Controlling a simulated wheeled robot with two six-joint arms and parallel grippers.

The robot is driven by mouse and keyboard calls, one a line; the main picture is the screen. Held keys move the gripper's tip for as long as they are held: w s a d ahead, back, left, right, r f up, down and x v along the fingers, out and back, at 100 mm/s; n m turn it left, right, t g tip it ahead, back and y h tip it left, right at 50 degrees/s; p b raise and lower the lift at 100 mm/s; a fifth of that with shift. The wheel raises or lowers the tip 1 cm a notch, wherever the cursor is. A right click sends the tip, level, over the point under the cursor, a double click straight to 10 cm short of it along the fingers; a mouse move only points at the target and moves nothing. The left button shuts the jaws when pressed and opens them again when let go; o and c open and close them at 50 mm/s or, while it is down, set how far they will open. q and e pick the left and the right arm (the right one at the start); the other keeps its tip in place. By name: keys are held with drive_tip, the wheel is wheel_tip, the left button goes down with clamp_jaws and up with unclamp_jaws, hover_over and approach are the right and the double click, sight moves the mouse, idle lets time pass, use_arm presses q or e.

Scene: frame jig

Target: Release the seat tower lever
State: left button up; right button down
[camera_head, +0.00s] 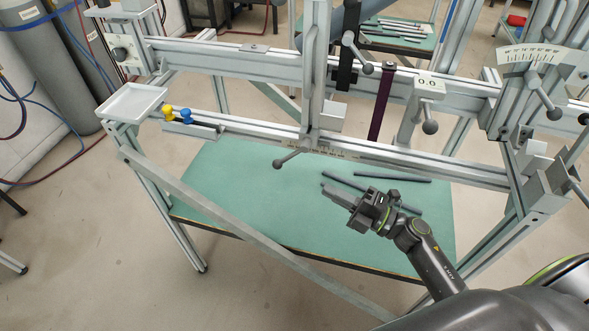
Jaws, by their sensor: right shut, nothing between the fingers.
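A vertical aluminium post (316,75), which looks like the seat tower, stands on the jig's long rail near the middle. A grey lever with a ball end (290,158) sticks out to the left at the foot of this post, at the front of the rail. My right gripper (336,193) comes in from the lower right. Its fingers are shut and empty, pointing left. In the picture it is below and right of the lever, apart from it. My left gripper is not in view.
The jig's rail (400,158) crosses the view. Other ball-ended levers sit on the black bracket (350,45), below the 0.0 display (427,82) and by the angle scale (528,57). Dark tubes (405,177) lie on the green tabletop (235,185). A white tray (130,103) is at left.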

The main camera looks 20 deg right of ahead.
sight(291, 155)
drive_tip(key=p+x, duration=0.2)
drive_tip(key=x, duration=0.8)
drive_tip(key=shift+w, duration=0.1)
